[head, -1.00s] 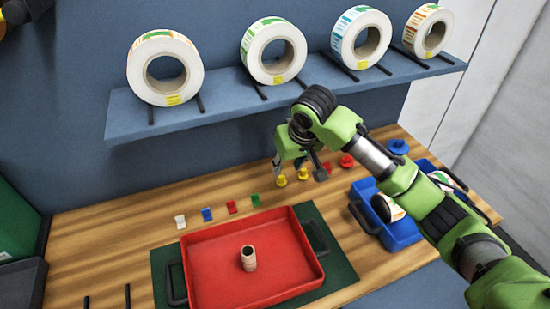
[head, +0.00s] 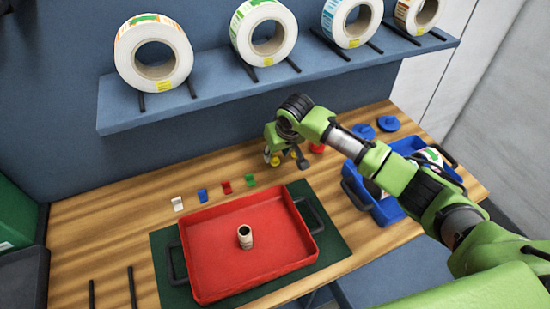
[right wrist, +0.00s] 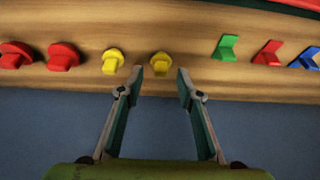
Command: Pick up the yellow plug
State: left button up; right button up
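Two yellow plugs stand side by side on the wooden table near the wall; one (right wrist: 161,64) shows between the fingertips of my right gripper (right wrist: 161,76) in the right wrist view. The other yellow plug (right wrist: 113,61) is just left of the fingers there. My right gripper is open, and I cannot tell whether either finger touches the plug. In the head view the right gripper (head: 286,160) is low at the yellow plugs and partly covers them. My left gripper is not in view.
Red plugs (right wrist: 63,56) and green (right wrist: 227,46), red and blue clips stand in the same row. A red tray (head: 215,270) with a cardboard core (head: 245,237) lies in front. A blue crate (head: 392,212) is at right. A shelf (head: 225,98) with label rolls hangs above.

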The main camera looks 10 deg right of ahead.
jog(key=shift+x, duration=0.9)
jog(key=shift+a+f, duration=0.1)
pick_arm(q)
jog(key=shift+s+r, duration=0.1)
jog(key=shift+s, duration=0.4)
pick_arm(e)
jog(key=c, duration=0.8)
jog(key=shift+r+b, duration=0.4)
jog(key=shift+r, duration=0.3)
pick_arm(q)
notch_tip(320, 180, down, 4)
jog(key=b, duration=0.3)
pick_arm(e)
jog(key=s+a+r, duration=0.1)
jog(key=s+r, duration=0.3)
jog(key=s+a+r, duration=0.2)
jog(key=s+r, duration=0.1)
jog(key=s, duration=0.1)
jog(key=s+a+r, duration=0.2)
jog(key=s+r, duration=0.2)
jog(key=s, duration=0.1)
jog(key=shift+a+r, duration=0.1)
jog(key=shift+r, duration=0.25)
